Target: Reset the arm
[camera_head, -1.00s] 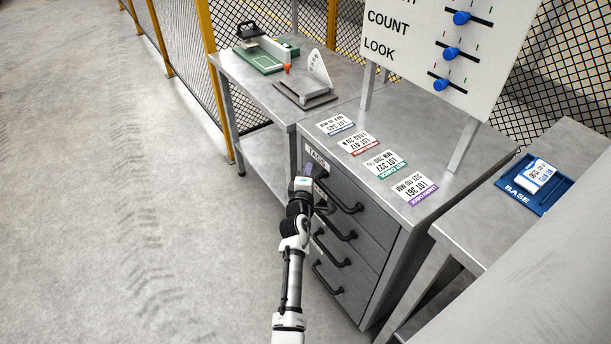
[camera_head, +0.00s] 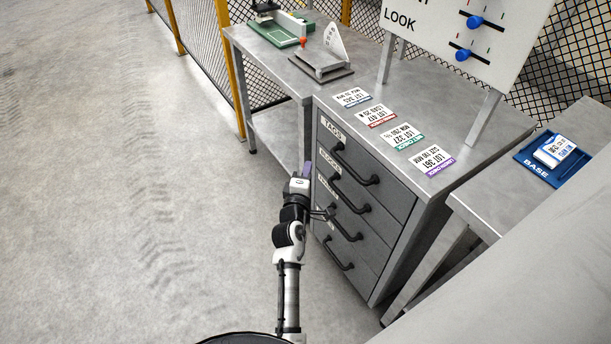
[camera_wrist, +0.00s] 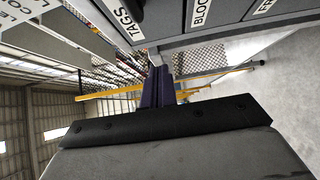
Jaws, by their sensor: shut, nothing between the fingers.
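My gripper (camera_head: 307,168) is in front of the grey drawer cabinet (camera_head: 385,225), left of its drawer fronts in the head view. In the wrist view my gripper (camera_wrist: 158,86) shows its two dark purple fingers pressed together with nothing between them. My arm reaches up from the bottom of the head view. I cannot tell whether the gripper's body touches a drawer handle (camera_head: 345,212) beside it.
Several tags (camera_head: 429,160) lie on the cabinet top. A board with blue sliders (camera_head: 474,22) stands behind them. A blue BASE tray (camera_head: 534,172) is on the right bench. A green device (camera_head: 284,36) is on the far bench. The floor at left is clear.

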